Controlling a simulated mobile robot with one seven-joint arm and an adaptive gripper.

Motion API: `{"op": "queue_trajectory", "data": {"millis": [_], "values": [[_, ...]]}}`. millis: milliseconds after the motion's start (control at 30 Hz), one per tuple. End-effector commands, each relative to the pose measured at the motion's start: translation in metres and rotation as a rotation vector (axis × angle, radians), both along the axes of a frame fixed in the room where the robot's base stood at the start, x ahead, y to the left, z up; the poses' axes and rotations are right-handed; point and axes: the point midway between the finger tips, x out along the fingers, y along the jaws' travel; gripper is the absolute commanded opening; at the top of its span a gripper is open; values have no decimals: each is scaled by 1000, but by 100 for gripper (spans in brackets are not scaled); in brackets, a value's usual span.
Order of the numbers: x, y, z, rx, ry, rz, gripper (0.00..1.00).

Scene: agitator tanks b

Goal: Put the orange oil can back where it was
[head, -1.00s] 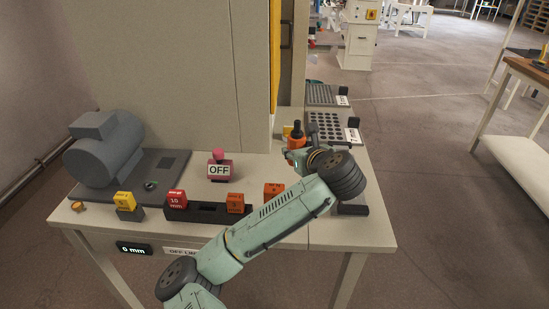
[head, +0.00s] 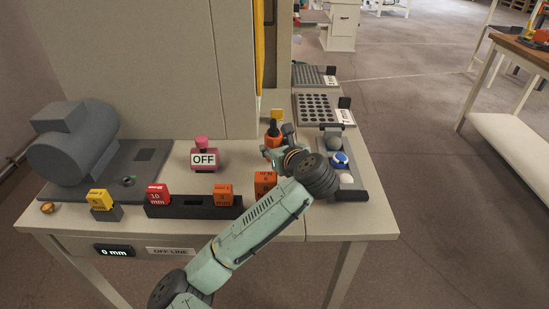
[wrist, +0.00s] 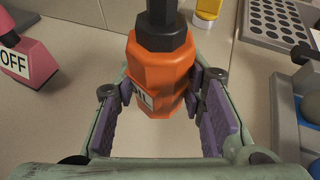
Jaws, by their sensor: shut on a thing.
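The orange oil can (wrist: 160,75) has a black cap and nozzle and a pale label. In the wrist view it stands between the purple pads of my gripper (wrist: 168,115), which is shut on it. In the head view the can (head: 273,138) shows just beyond my gripper (head: 275,152), over the bench top near the cabinet's corner. Its lower part is partly hidden by my gripper, and I cannot tell whether its base touches the bench.
A pink OFF switch (head: 204,156) stands left of the can. A yellow block (head: 277,115) is behind it. A tray with balls (head: 341,160) and a perforated rack (head: 318,106) lie to the right. A black rack (head: 190,210) with red and orange blocks is in front.

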Motion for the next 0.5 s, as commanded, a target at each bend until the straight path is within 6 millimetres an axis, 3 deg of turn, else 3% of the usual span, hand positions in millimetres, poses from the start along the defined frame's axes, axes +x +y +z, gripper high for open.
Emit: {"op": "queue_trajectory", "data": {"millis": [67,467,500], "values": [[0,0,-16,-1,0,0,0],[0,0,-18,0,-1,0,0],[0,0,-18,0,0,0,38]]}}
